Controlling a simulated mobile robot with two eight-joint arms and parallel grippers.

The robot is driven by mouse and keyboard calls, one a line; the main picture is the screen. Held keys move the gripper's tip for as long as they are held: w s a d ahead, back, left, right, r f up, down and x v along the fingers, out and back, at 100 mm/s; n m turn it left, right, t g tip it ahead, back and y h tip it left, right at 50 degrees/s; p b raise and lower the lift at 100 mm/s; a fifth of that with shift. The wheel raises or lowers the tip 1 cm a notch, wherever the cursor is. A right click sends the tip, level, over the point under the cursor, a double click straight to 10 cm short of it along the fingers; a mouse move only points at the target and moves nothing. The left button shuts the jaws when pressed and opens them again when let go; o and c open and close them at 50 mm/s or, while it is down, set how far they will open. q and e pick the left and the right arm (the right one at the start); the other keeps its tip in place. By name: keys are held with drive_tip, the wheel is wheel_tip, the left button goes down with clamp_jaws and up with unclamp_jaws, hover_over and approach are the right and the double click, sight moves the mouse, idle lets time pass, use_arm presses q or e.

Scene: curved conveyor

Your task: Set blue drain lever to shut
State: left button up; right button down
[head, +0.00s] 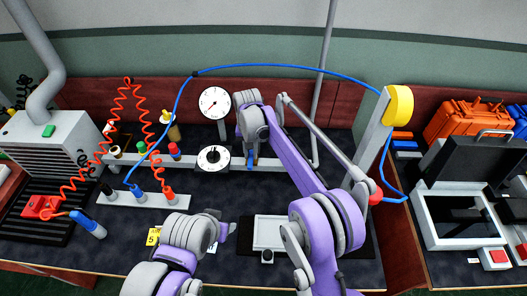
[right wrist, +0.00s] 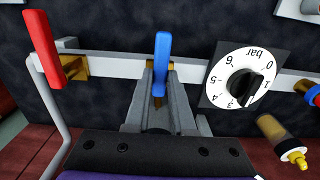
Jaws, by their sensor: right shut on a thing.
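The blue drain lever (right wrist: 161,60) sits on the grey pipe (right wrist: 112,66) and lies crosswise to it in the right wrist view. In the head view, only a small part of the blue lever (head: 250,162) shows below my right gripper (head: 251,150). In the right wrist view, the fingers of my right gripper (right wrist: 160,98) flank the lever's lower part and are shut on it. My left gripper (head: 221,226) is low over the front of the bench, apart from the lever. Its jaw opening is unclear.
A bar dial (right wrist: 240,75) is on the other side. Blue hose (head: 270,66) arches over the bench, and a grey tray (head: 257,249) lies near the front.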

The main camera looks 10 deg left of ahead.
sight(251, 156)
idle(0.3)
drive_tip(key=c, duration=0.8)
unclamp_jaws()
drive_tip(key=shift+o, duration=0.2)
wheel_tip(251, 156, up, 11)
drive_tip(key=shift+p, duration=0.4)
drive_tip(key=shift+f, duration=0.15)
